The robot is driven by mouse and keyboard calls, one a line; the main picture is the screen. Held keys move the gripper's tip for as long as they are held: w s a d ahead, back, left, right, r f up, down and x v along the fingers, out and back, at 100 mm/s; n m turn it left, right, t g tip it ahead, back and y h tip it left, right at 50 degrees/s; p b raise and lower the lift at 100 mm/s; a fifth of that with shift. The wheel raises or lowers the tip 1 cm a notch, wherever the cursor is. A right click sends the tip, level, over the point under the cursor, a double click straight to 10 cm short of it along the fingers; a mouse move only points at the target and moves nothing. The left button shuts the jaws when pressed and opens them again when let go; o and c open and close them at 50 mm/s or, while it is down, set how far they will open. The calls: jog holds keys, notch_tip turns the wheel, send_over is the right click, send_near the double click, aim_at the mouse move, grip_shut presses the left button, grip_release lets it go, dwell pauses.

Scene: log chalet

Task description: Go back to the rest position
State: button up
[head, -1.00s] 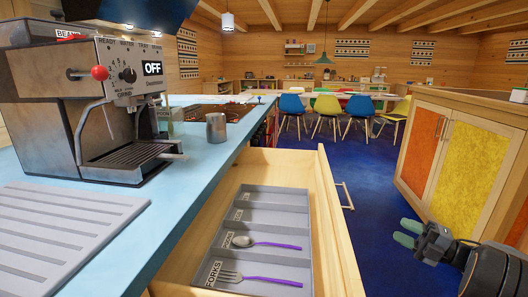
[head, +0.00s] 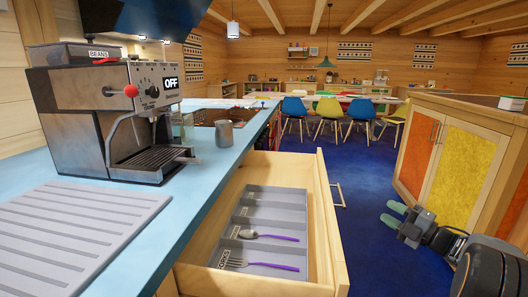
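My gripper (head: 393,214) is at the lower right of the head view, with its two pale green fingertips pointing left. The fingertips are a little apart and nothing shows between them. The gripper is in free space above the blue floor, to the right of the open drawer (head: 328,225) and apart from it. My arm reaches in from the lower right edge.
The open drawer holds a grey cutlery tray (head: 270,192) with a spoon (head: 262,236) and a fork (head: 262,265). A coffee machine (head: 110,110) and a metal cup (head: 223,133) stand on the blue counter. A cabinet (head: 470,160) stands right. Floor (head: 360,180) between is clear.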

jog(key=w+a+r+m+t+h+p, duration=0.1)
jog(key=a+r+m+h+p, duration=0.2)
jog(key=r+m+h+p, duration=0.5)
jog(key=w+a+r+m+h+p, duration=0.1)
jog(key=a+r+m+h+p, duration=0.1)
jog(key=r+m+h+p, duration=0.65)
jog(key=s+a+r+m+g+y+p, duration=0.1)
jog(key=s+a+m+g+p, duration=0.3)
jog(key=s, duration=0.8)
jog(key=s+a+m+g+y+p, duration=0.3)
jog(key=s+a+g+p, duration=0.3)
jog(key=s+a+g, duration=0.2)
jog(key=s+a, duration=0.2)
jog(key=s, duration=0.2)
jog(key=shift+a+r+m+p, duration=0.35)
jog(key=shift+a+p, duration=0.05)
jog(key=shift+s, duration=0.15)
